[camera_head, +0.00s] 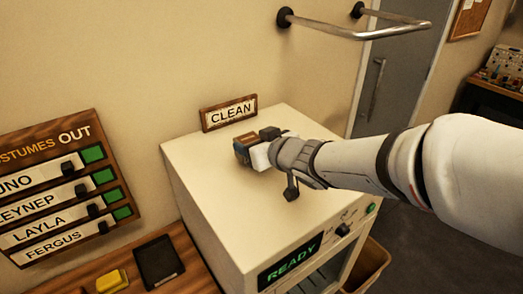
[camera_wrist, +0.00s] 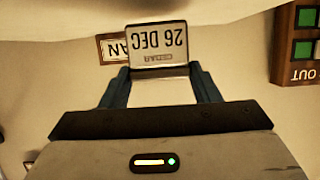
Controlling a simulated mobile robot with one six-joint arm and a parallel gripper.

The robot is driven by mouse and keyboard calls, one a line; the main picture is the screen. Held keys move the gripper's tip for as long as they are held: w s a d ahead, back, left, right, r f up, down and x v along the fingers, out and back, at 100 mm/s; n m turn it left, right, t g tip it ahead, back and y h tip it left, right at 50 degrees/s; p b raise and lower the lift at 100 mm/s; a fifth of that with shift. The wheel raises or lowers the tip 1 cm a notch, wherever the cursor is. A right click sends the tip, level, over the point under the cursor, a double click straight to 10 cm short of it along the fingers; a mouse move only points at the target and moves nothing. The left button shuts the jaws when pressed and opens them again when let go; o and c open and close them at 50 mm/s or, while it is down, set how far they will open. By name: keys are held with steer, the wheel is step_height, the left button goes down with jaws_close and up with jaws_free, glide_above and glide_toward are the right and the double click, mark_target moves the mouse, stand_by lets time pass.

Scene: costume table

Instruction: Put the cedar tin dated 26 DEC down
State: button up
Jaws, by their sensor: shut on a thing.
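The cedar tin (camera_wrist: 158,42) shows upside down in the wrist view, with a pale label reading 26 DEC and a smaller line under it that looks like CEDAR. My gripper (camera_wrist: 159,74) is shut on it, one blue-grey finger at each side. In the head view my gripper (camera_head: 255,146) is over the top of the cream machine (camera_head: 215,185), near its back edge. Only a small brown part of the tin (camera_head: 246,139) shows there between the fingers. I cannot tell whether the tin touches the machine's top.
A CLEAN sign (camera_head: 229,113) stands behind the gripper at the machine's back edge. The machine's top is otherwise bare. Its front display (camera_head: 290,262) reads READY. A costumes board (camera_head: 62,190) is at left, above a dark tablet (camera_head: 158,262) and a yellow object (camera_head: 112,281).

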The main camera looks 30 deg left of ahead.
steer(key=shift+s+a+f, duration=0.1)
steer(key=shift+f, duration=0.85)
steer(key=shift+f, duration=0.15)
steer(key=o, duration=1.1)
steer(key=shift+s+r, duration=0.1)
steer(key=shift+r, duration=0.15)
steer(key=p+v, duration=0.1)
steer(key=v, duration=0.9)
steer(key=shift+d+r, duration=0.1)
steer(key=shift+d, duration=0.2)
steer(key=shift+s+d+r, duration=0.15)
steer(key=shift+s+d, duration=0.25)
steer(key=shift+d, duration=0.2)
